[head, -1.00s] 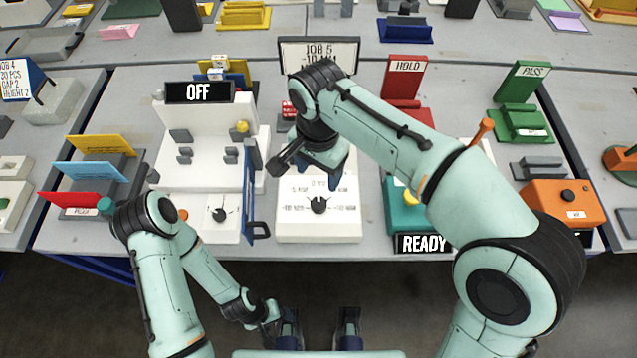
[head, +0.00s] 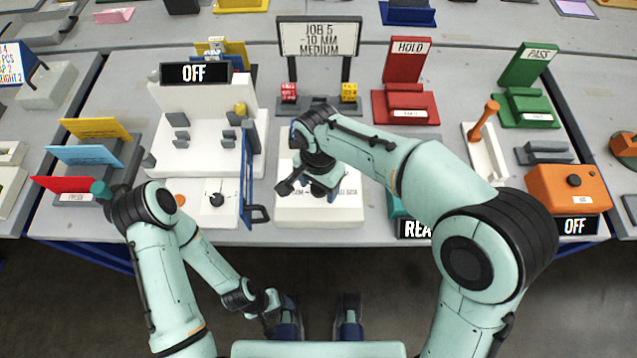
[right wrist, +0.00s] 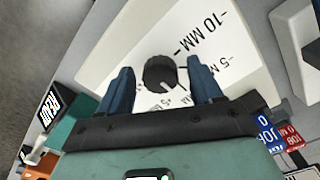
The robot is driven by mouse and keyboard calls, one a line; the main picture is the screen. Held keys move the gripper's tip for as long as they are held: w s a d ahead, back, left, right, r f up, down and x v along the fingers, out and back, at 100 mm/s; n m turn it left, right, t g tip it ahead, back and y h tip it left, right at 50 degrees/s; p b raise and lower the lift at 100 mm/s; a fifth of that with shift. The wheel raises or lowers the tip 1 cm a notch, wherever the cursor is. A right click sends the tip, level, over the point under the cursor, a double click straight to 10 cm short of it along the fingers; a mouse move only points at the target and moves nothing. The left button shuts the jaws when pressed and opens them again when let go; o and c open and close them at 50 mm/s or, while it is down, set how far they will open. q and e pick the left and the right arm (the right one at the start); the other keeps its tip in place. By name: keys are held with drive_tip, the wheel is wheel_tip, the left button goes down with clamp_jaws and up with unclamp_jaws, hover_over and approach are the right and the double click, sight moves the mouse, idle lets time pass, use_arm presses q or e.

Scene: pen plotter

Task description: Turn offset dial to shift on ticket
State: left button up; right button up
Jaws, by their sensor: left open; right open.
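The offset dial (right wrist: 160,73) is a black round knob on a white plate (right wrist: 115,50) printed with "-10 MM" and "-5 MM" marks. In the right wrist view it sits between the two blue fingers of my open right gripper (right wrist: 162,92); contact is not clear. In the head view my right gripper (head: 326,190) is over the white dial box (head: 318,216) and hides most of the dial. The ticket (head: 320,38) on the stand behind reads "JOB 5", "10 MM", "MEDIUM"; a minus sign is unclear. My left gripper (head: 275,326) is open and empty, low in front of the table.
A white machine with an "OFF" display (head: 196,73) and a blue side door (head: 249,172) stands left of the dial box. A teal box with a partly hidden "READY" display (head: 415,229) is on the right. Red and yellow blocks (head: 349,91) stand beneath the ticket.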

drive_tip(key=c, duration=1.1)
drive_tip(key=shift+o, duration=0.2)
drive_tip(key=shift+n, duration=0.3)
drive_tip(key=n+p, duration=0.1)
drive_tip(key=n, duration=0.1)
drive_tip(key=shift+r+n+p, duration=0.15)
drive_tip(key=shift+n+p, duration=0.2)
drive_tip(key=shift+n, duration=0.05)
drive_tip(key=n+p, duration=0.1)
drive_tip(key=n, duration=0.4)
drive_tip(key=shift+p, duration=0.4)
drive_tip(key=n+p, duration=0.1)
drive_tip(key=n, duration=0.3)
drive_tip(key=shift+d+n, duration=0.1)
drive_tip(key=shift+n, duration=0.3)
drive_tip(key=n+p, duration=0.1)
drive_tip(key=n, duration=0.3)
drive_tip(key=shift+w+n+p, duration=0.1)
drive_tip(key=shift+n+p, duration=0.25)
drive_tip(key=shift+n, duration=0.05)
